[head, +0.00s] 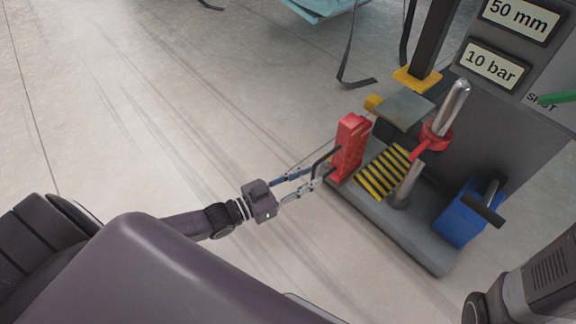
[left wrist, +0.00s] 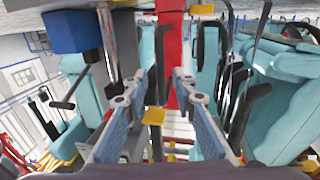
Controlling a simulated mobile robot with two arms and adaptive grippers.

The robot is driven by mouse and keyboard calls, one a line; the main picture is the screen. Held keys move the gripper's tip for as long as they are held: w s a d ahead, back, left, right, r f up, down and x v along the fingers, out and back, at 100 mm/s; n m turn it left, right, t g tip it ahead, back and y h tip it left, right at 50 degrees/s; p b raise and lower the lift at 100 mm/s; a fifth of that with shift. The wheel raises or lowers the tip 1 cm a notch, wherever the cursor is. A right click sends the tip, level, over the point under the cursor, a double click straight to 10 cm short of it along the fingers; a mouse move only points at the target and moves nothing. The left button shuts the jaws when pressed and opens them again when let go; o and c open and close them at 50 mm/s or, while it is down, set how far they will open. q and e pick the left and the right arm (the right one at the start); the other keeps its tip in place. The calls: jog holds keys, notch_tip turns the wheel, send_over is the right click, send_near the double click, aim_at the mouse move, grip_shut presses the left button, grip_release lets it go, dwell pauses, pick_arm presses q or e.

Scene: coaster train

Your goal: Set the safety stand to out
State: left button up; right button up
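A red upright block (head: 351,146), which I take to be the safety stand, stands at the left edge of a grey base plate. A black bent handle (head: 322,156) sticks out from it toward my left gripper. My left gripper (head: 318,176) is at this handle with its two fingers apart. In the left wrist view the open fingers (left wrist: 167,78) point at the red block (left wrist: 170,38), and a dark bar shows between them. I cannot tell whether the fingers touch the handle. My right gripper is out of view.
The grey base plate (head: 428,254) also carries a yellow-black striped plate (head: 383,172), a metal post with a red collar (head: 435,137) and a blue box (head: 467,213). A grey panel with labels (head: 491,65) rises behind. The floor (head: 150,110) at left is clear.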

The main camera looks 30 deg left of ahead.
pick_arm(q)
jog(key=v, duration=1)
jog(key=shift+s+a, duration=0.2)
jog(key=shift+s, duration=0.05)
jog(key=shift+s, duration=0.1)
